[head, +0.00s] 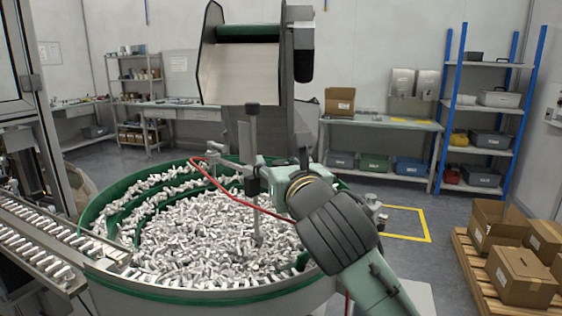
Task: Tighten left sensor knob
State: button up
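My arm comes in from the lower right, and my gripper (268,178) is at the sensor mount over the bowl. Its fingertips are small and partly hidden by my wrist and the mount, so I cannot tell whether they are open, shut or touching a knob. The sensor mount has an upright grey post (252,130) and a light bracket (214,149) reaching left. A red cable (240,201) runs from the bracket down to the right. A small fitting (377,208) shows right of my wrist. I cannot clearly make out the left sensor knob.
A round feeder bowl with a green rim (100,212) holds many small white and silver caps (190,225). A rail (35,240) leads off left. A hopper (238,73) stands behind. Cartons (521,275) sit on a pallet at right. Floor is clear around the yellow marking (428,225).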

jog(key=c, duration=1.1)
jog(key=shift+c, duration=0.2)
jog(key=shift+a+m+h+b, duration=0.1)
jog(key=shift+m+h+b, duration=0.2)
jog(key=shift+h, duration=0.3)
jog(key=m+h+b, duration=0.1)
jog(key=m+h, duration=0.1)
jog(key=h, duration=0.2)
jog(key=shift+m+t+b, duration=0.3)
jog(key=shift+m, duration=0.1)
jog(key=m+h, duration=0.1)
jog(key=h, duration=0.2)
jog(key=m+g+h+b, duration=0.1)
jog(key=m+h, duration=0.1)
jog(key=h, duration=0.1)
jog(key=shift+r+m, duration=0.1)
jog(key=shift+m, duration=0.2)
jog(key=shift+m+g+h+b, duration=1.1)
jog(key=shift+m+h+b, duration=0.4)
jog(key=shift+h, duration=0.4)
jog(key=shift+m+g+h, duration=0.3)
jog(key=o, duration=1.2)
